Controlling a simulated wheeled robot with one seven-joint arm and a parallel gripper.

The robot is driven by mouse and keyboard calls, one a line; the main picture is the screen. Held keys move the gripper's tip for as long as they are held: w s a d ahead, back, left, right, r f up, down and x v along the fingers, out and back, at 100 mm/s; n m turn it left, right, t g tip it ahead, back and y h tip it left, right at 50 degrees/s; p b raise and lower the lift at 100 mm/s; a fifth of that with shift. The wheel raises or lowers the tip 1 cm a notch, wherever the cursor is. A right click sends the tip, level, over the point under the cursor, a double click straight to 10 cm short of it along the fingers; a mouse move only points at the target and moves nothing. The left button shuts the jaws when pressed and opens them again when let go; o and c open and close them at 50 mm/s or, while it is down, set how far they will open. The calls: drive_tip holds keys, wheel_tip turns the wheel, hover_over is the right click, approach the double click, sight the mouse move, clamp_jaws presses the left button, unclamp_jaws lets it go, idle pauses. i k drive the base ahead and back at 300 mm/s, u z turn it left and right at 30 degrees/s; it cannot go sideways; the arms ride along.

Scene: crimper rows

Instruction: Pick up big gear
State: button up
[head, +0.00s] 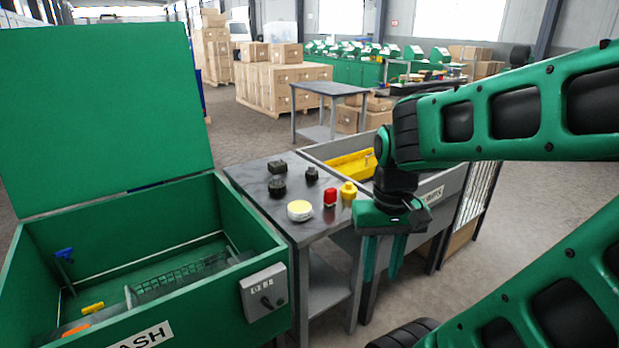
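Several small parts stand on the dark top of a grey metal table (259,189). A wide, round, pale cream part (299,211) lies near its front edge and is the largest of them; I cannot make out teeth, so I cannot tell for sure whether it is the big gear. A red part (330,197) and a yellow stepped part (348,191) stand to its right. Black parts (277,187) stand behind it. My gripper (383,272) hangs fingers down, right of the table and in front of the grey bin. Its two fingers are apart with nothing seen between them.
A green wash box (244,210) with a raised lid (100,110) stands left of the table. A grey bin (452,187) holding something yellow adjoins the table's right side. Another table (330,88) and stacked boxes stand behind. Open floor shows at the right.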

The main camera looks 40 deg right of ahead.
sight(277, 187)
drive_tip(key=u, duration=0.05)
drive_tip(key=k, duration=0.5)
drive_tip(key=z, duration=0.65)
drive_tip(key=i, duration=1.5)
drive_tip(key=u, duration=0.6)
